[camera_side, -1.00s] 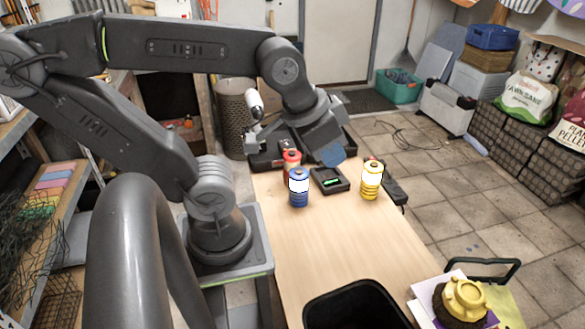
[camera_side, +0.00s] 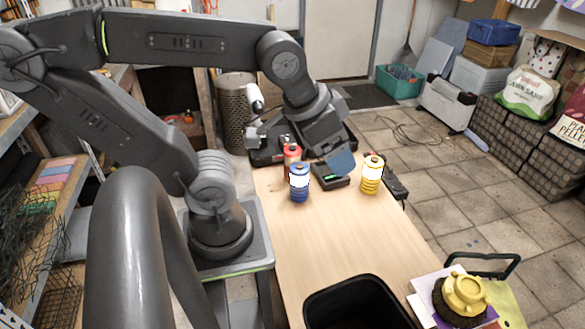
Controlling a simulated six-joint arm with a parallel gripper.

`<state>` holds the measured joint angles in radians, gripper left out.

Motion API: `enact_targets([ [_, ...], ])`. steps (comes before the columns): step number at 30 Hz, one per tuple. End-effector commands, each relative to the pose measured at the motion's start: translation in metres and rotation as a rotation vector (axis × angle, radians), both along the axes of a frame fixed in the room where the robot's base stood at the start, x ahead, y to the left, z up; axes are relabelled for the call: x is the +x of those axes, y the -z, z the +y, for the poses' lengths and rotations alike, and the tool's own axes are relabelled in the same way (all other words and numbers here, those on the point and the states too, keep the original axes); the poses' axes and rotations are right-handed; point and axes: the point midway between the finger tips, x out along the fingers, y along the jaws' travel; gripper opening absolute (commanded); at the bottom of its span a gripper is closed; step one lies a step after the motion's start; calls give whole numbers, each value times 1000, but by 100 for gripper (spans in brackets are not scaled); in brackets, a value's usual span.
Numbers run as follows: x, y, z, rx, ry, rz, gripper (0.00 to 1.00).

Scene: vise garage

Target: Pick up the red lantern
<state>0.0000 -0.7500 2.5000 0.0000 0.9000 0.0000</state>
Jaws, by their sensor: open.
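The red lantern (camera_side: 291,154) stands on the workbench near its far end, partly hidden behind the blue lantern (camera_side: 299,183). Its red top and a bit of its white band show. A yellow lantern (camera_side: 371,176) stands to the right. My gripper (camera_side: 342,163) is above the bench, to the right of the red lantern and over a small dark device. One blue-grey fingertip shows clearly, and it looks empty. My gripper's other finger is hard to make out against the arm.
A dark device with a green display (camera_side: 329,176) lies between the blue and yellow lanterns. A black open case (camera_side: 265,157) is at the far end. A black bin (camera_side: 356,306) stands at the near edge. The middle of the wooden bench (camera_side: 335,235) is clear.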

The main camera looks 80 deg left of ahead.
Motion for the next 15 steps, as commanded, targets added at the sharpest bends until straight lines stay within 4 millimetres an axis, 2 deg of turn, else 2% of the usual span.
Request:
enact_targets([
  [1,0,0,0,0,0,0,83],
  [5,0,0,0,0,0,0,95],
  [11,0,0,0,-1,0,0,95],
  [15,14,-5,-4,-51,2,-19,95],
])
